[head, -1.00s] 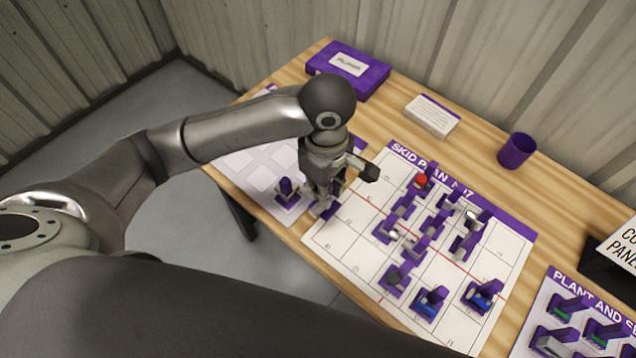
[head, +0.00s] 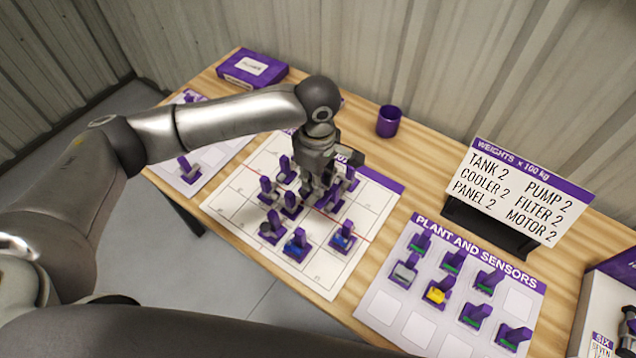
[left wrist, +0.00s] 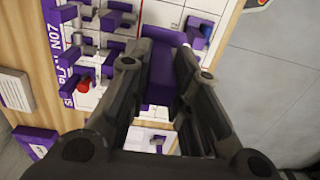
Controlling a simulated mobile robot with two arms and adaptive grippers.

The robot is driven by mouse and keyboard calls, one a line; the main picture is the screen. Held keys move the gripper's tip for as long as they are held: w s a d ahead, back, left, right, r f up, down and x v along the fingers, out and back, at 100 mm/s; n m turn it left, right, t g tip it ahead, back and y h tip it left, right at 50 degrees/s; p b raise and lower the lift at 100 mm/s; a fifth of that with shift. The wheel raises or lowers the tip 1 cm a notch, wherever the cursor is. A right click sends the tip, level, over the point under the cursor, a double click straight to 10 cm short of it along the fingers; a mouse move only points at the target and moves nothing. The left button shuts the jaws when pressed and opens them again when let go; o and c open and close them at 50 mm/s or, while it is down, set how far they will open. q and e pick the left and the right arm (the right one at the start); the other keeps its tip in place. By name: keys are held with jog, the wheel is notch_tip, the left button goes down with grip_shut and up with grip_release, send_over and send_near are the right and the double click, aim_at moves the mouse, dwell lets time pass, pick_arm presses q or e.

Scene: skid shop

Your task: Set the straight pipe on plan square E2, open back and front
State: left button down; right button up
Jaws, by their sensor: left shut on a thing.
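My left gripper (head: 312,198) is low over the middle of the skid plan sheet (head: 372,205), among the purple-based pieces standing there. In the left wrist view its two fingers (left wrist: 165,88) are shut on a purple piece (left wrist: 163,62), which I take for the straight pipe. Only its purple part shows between the fingers; any pipe body and its open ends are hidden. I cannot tell whether it touches the sheet. The square labels are too small to read, so E2 cannot be picked out. My right gripper does not show.
Purple-based pieces stand close around the gripper, including one with blue (head: 297,243) and another (head: 342,238). One piece (head: 188,170) stands on the left sheet.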

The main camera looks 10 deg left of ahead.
pick_arm(q)
jog(key=shift+w+a+f+b, duration=0.15)
jog(key=shift+a+f+b, duration=0.05)
jog(key=shift+f+b, duration=0.15)
jog(key=shift+a+f+b, duration=0.25)
jog(key=shift+f+b, duration=0.3)
jog(key=shift+b, duration=0.3)
jog(key=f+b, duration=0.2)
jog(key=b, duration=0.1)
jog(key=shift+d, duration=0.2)
jog(key=shift+f, duration=0.95)
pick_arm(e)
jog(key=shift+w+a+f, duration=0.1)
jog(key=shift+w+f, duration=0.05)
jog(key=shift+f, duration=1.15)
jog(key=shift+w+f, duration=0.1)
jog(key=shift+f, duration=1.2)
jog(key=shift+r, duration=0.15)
pick_arm(q)
jog(key=shift+r+p, duration=0.15)
jog(key=shift+p, duration=0.55)
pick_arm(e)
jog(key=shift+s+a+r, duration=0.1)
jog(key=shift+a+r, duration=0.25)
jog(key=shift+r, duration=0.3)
